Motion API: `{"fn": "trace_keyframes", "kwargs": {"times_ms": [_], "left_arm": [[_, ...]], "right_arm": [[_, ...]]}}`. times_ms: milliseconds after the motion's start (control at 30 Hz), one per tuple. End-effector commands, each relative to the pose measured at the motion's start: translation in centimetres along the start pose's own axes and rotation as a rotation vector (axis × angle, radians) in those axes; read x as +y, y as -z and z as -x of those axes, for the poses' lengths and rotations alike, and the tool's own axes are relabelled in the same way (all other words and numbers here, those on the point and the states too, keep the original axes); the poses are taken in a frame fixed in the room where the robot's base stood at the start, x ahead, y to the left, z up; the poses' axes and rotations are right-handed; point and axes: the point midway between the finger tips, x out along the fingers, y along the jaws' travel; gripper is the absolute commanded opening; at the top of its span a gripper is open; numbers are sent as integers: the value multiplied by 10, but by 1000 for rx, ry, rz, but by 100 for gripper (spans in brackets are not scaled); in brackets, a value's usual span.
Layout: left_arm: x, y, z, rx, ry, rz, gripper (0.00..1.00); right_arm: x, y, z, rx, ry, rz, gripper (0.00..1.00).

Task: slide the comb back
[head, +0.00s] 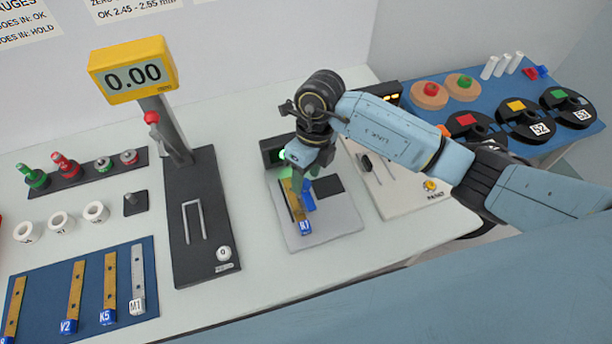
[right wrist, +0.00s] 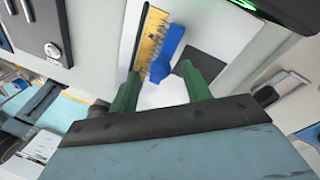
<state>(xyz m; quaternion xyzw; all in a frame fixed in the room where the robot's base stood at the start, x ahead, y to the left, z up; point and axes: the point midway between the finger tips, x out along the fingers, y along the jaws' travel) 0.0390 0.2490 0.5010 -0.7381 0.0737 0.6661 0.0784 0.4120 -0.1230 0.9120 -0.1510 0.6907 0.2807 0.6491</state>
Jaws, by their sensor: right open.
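A blue piece (head: 308,200), which looks like the comb or its handle, stands on a light grey station plate (head: 342,215). It lies against a yellow notched strip (head: 291,202) with a blue labelled end (head: 304,226). My left gripper is not in view.
A yellow gauge (head: 133,70) reading 0.00 stands on a dark base (head: 183,255) to the left. A blue mat (head: 88,255) with several labelled strips lies front left. A white panel (head: 420,200) is close on the right. A blue table (head: 480,100) with spools is beyond.

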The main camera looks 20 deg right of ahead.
Motion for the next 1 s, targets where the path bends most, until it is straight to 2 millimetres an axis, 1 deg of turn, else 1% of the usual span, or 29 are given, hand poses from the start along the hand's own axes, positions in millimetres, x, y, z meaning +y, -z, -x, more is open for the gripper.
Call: {"fn": "trace_keyframes", "kwargs": {"times_ms": [67,167,433,467,800,833,1000], "left_arm": [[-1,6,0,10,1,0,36],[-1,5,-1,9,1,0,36],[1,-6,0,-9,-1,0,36],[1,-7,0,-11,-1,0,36],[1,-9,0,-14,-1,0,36],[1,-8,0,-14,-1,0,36],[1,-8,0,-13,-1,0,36]], "right_arm": [[0,0,-8,1,-1,0,48],[0,0,-12,1,0,0,48],[0,0,-14,0,0,0,48],[0,0,-14,0,0,0,47],[0,0,-14,0,0,0,2],[0,0,-14,0,0,0,0],[-2,1,-13,0,1,-1,0]]}}
